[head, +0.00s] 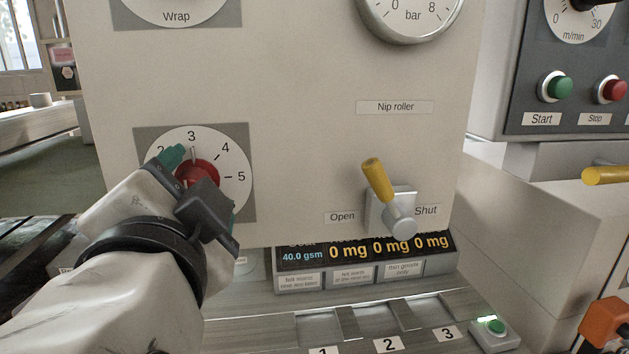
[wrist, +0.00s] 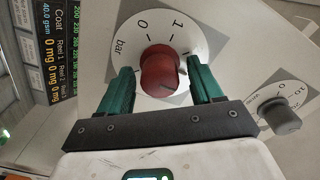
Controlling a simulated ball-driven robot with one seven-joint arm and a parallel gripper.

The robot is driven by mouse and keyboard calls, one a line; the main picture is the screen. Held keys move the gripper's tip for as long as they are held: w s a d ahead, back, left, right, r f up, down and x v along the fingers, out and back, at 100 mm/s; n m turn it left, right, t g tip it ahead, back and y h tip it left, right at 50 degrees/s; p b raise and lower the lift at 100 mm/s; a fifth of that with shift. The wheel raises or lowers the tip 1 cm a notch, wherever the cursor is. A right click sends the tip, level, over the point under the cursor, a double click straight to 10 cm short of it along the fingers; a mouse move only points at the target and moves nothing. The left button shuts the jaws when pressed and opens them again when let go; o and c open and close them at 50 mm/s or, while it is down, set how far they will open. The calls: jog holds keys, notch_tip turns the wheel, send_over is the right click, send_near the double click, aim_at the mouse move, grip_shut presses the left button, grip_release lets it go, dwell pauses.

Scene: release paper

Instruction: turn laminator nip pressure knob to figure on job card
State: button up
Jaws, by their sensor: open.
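The red knob (head: 198,170) sits on a white round dial (head: 228,152) on the cream panel. The figures 3, 4 and 5 are clear in the head view; the 2 is partly covered. A pale line shows below the 3, but I cannot tell whether it is the knob's pointer. In the wrist view the red knob (wrist: 159,70) fills the middle, with 0, 1 and "bar" on its dial (wrist: 135,40). My gripper (wrist: 160,80) is open, its teal fingers on either side of the knob with gaps visible. I see no readable job card.
A yellow-handled nip roller lever (head: 377,180) stands between Open and Shut labels at right. A pressure gauge (head: 412,12) is above it. A coat readout (head: 370,247) lies below the panel. A grey knob (wrist: 281,116) is beside the red one in the wrist view.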

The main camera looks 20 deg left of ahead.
jog(key=b+v, duration=0.1)
jog(key=v, duration=0.9)
jog(key=shift+s+d, duration=0.3)
jog(key=shift+f, duration=0.15)
